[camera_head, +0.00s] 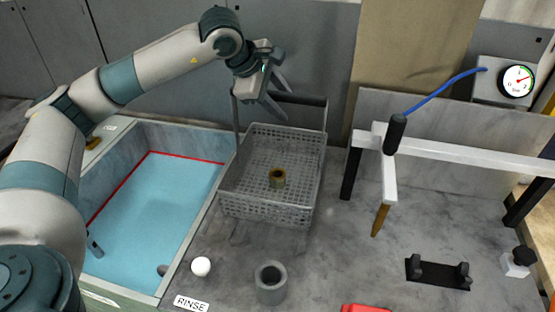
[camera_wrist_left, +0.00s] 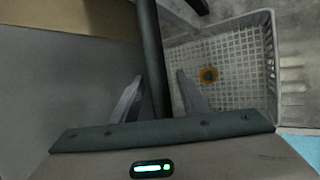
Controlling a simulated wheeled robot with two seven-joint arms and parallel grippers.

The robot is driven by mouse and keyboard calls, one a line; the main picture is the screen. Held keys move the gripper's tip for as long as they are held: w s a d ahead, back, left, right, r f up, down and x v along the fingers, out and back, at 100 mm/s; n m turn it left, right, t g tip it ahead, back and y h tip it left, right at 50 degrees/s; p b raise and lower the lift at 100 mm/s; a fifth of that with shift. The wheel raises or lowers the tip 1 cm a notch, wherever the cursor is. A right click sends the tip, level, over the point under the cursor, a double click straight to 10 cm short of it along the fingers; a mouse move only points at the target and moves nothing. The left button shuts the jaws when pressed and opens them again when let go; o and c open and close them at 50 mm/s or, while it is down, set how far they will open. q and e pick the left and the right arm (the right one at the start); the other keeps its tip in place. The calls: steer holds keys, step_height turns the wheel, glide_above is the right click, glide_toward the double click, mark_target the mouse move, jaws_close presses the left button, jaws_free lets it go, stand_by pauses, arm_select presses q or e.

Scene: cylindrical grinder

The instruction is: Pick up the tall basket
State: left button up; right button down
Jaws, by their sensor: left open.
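The tall basket (camera_head: 265,208) is a grey mesh basket with a high dark handle (camera_head: 300,97). It stands on the grey counter just right of the blue basin. A small brass-coloured ring or bushing (camera_head: 277,178) is inside it and also shows in the left wrist view (camera_wrist_left: 209,74). My left gripper (camera_head: 282,96) is open at the height of the handle, above the basket's back part. In the left wrist view the handle bar (camera_wrist_left: 152,50) runs between the two spread fingers (camera_wrist_left: 158,76), with gaps on both sides. The gripper hides part of the handle.
The blue basin (camera_head: 165,200) lies left of the basket. A white ball (camera_head: 201,267) and grey cup (camera_head: 270,283) stand in front. A white frame (camera_head: 450,153) with a black-handled nozzle (camera_head: 395,135) is at the right. A black holder (camera_head: 437,273) lies front right.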

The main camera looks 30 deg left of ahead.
arm_select(q)
steer(key=shift+x, duration=0.9)
jaws_close()
stand_by(0.9)
